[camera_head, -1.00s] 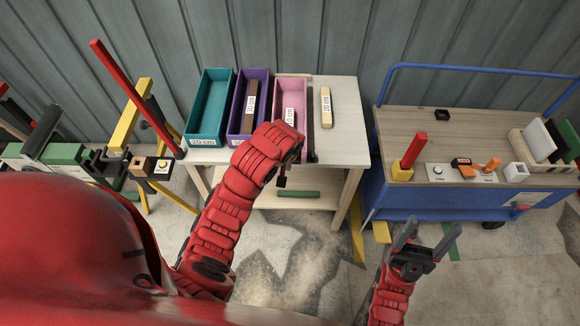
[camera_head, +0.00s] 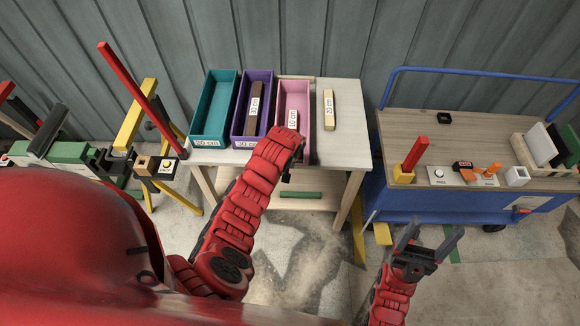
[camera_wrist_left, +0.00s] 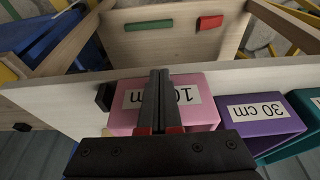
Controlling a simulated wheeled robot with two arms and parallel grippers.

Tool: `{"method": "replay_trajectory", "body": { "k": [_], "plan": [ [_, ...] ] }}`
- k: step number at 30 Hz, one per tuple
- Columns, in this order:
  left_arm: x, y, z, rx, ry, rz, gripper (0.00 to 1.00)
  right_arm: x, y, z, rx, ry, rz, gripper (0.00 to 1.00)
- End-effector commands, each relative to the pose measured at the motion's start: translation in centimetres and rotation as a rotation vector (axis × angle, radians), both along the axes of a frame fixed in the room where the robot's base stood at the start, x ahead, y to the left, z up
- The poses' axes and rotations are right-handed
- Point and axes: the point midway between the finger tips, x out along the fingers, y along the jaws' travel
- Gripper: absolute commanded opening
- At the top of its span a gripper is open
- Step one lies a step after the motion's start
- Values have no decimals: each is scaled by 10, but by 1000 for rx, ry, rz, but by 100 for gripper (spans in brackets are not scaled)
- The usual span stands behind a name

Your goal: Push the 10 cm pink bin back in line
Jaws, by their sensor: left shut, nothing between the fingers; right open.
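The pink bin (camera_head: 292,93) stands on the table right of the purple bin (camera_head: 268,88). Its back edge sits a little nearer to me than those of the purple and teal bins (camera_head: 212,105). A labelled block (camera_head: 292,121) shows inside it. My left gripper (camera_head: 297,150) hides the pink bin's front in the head view. In the left wrist view, the shut, empty fingers (camera_wrist_left: 160,75) lie across the label on the pink bin's front (camera_wrist_left: 205,112); I cannot tell if they touch it. My right gripper (camera_head: 430,240) is open and empty, above the floor before the blue cart.
A cream block (camera_head: 329,108) lies on the table (camera_head: 350,140) right of the pink bin, with bare tabletop around it. A brown block (camera_head: 254,108) lies in the purple bin. The blue cart (camera_head: 400,205) stands to the right, and a yellow-legged stand (camera_head: 128,115) to the left.

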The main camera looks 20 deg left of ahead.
Motion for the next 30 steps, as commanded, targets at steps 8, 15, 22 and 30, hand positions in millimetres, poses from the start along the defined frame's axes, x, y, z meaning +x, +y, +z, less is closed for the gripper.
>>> {"method": "replay_trajectory", "body": {
  "k": [8,15,22,30],
  "plan": [
    [2,0,0,0,0,-1,0,0,0,0,0,0,0,74],
    [7,2,-4,-1,-1,3,0,0,0,-8,0,0,0,74],
    [42,11,-8,-3,-5,5,0,0,0,-47,0,0,0,74],
    [67,20,-3,0,-3,3,0,0,0,-69,0,0,0,74]
  ]
}}
